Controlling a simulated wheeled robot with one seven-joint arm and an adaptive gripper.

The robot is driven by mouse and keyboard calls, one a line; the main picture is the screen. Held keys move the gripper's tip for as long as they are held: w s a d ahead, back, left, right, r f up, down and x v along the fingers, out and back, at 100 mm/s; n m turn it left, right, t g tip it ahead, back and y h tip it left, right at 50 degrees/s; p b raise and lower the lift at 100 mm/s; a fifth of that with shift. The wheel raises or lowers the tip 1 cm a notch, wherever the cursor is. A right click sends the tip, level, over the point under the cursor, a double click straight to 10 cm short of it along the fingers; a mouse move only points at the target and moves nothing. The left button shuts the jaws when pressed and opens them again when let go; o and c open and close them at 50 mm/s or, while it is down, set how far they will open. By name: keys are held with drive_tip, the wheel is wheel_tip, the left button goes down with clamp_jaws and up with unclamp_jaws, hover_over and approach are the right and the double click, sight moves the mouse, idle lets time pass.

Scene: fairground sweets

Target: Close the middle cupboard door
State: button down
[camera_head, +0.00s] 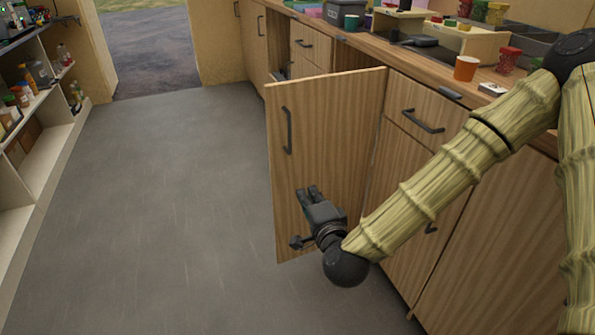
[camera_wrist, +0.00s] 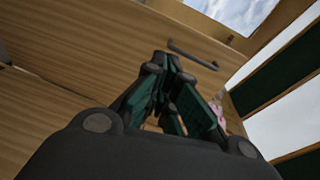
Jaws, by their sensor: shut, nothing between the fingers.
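The wooden cupboard door (camera_head: 335,130) stands wide open, sticking out from the counter front into the aisle. Its dark bar handle (camera_head: 287,130) is near the upper left edge of the door face I see. My gripper (camera_head: 307,192) is in front of the lower part of this face, shut and empty; I cannot tell whether it touches the door. In the wrist view my gripper (camera_wrist: 172,65) has its fingertips together, with the wooden door (camera_wrist: 90,50) and its handle (camera_wrist: 192,55) beyond them. My arm hides part of the cupboard fronts.
The counter (camera_head: 400,62) carries an orange cup (camera_head: 466,68), a wooden tray stand (camera_head: 480,45) and other small items. Drawers with dark handles (camera_head: 423,121) sit below it. Shelves (camera_head: 50,150) line the left wall. The grey floor (camera_head: 180,200) between is clear, up to an open doorway (camera_head: 150,50).

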drive_tip(key=w+a+r+m+b, duration=0.1)
drive_tip(key=w+b, duration=0.1)
drive_tip(key=w, duration=0.5)
drive_tip(key=w+r+t+b, duration=0.1)
drive_tip(key=w+b, duration=0.2)
drive_tip(key=w, duration=0.5)
drive_tip(key=shift+a+r+m+t+h, duration=0.3)
drive_tip(key=shift+a+m, duration=0.1)
drive_tip(key=shift+w, duration=0.1)
